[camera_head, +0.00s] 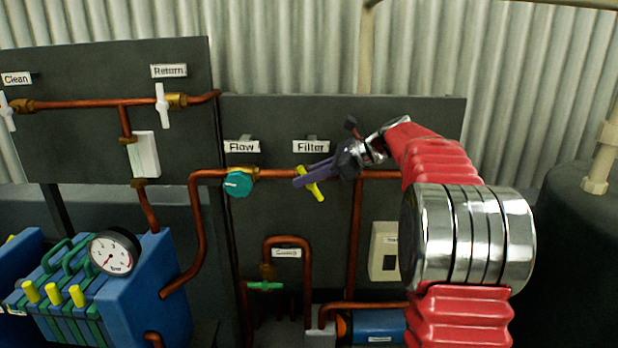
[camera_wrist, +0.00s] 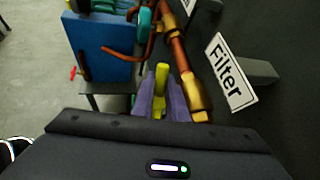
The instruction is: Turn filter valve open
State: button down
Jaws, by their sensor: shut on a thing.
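The filter valve has a yellow handle (camera_head: 316,190) on the copper pipe below the "Filter" label (camera_head: 311,146). In the head view the handle slants from upper left to lower right. My gripper (camera_head: 302,178) has purple fingers and reaches it from the right. In the wrist view the yellow handle (camera_wrist: 161,78) stands between the two purple fingers (camera_wrist: 161,100), which are shut on it. The brass valve body (camera_wrist: 196,97) is just right of the fingers in the wrist view. The "Filter" label (camera_wrist: 231,72) is further right.
A teal flow knob (camera_head: 238,183) sits left of the yellow handle on the same pipe. White valve handles (camera_head: 162,105), a blue filter press with a gauge (camera_head: 113,252) and a green handle (camera_head: 265,286) are further left or below. The dark panel (camera_head: 400,112) stands close behind.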

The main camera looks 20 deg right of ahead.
jog(key=shift+w+a+f+n+g+h, duration=0.1)
jog(key=shift+a+f+n+g+h, duration=0.25)
jog(key=shift+g+h, duration=0.95)
jog(key=shift+w+a+f+n+g+h, duration=0.15)
jog(key=shift+f+g+h, duration=0.35)
jog(key=shift+h, duration=1.6)
jog(key=shift+s+a+f+n+g+h, duration=0.1)
jog(key=shift+a+f+n+g+h, duration=0.2)
jog(key=shift+g+h, duration=0.95)
jog(key=shift+d+f+t+h, duration=0.1)
jog(key=shift+f+t+h, duration=0.05)
jog(key=shift+t+h, duration=0.35)
jog(key=c, duration=2)
grip_release()
jog(key=shift+d+r, duration=0.1)
jog(key=shift+r, duration=0.2)
